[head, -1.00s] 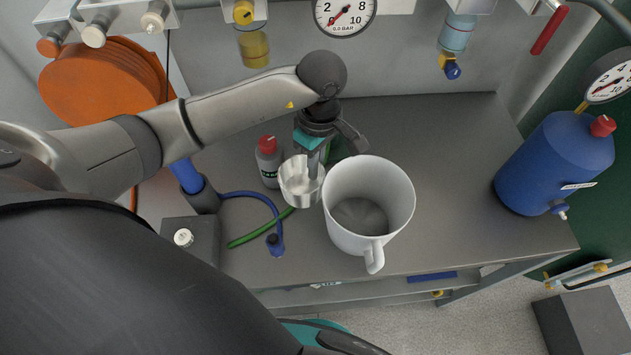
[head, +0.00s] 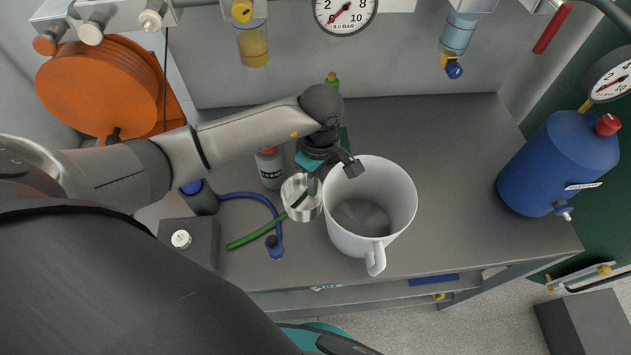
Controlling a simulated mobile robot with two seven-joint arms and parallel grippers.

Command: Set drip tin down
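The drip tin (head: 301,207), a small shiny metal cup, is on the grey bench close to the left side of a big white mug (head: 370,235). A green streak shows inside the tin; I cannot tell whether it is hose or reflection. My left gripper (head: 333,178) is above, between tin and mug, with its fingers spread apart. One finger is at the tin's right rim, the other over the mug's back left rim. Whether that finger touches the tin is unclear. My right gripper is not in view.
A grey bottle with a red cap (head: 270,168) stands behind the tin. A green hose (head: 250,239) and a blue hose (head: 271,210) lie at its left. A blue tank (head: 556,165) is at the right. The bench between mug and tank is clear.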

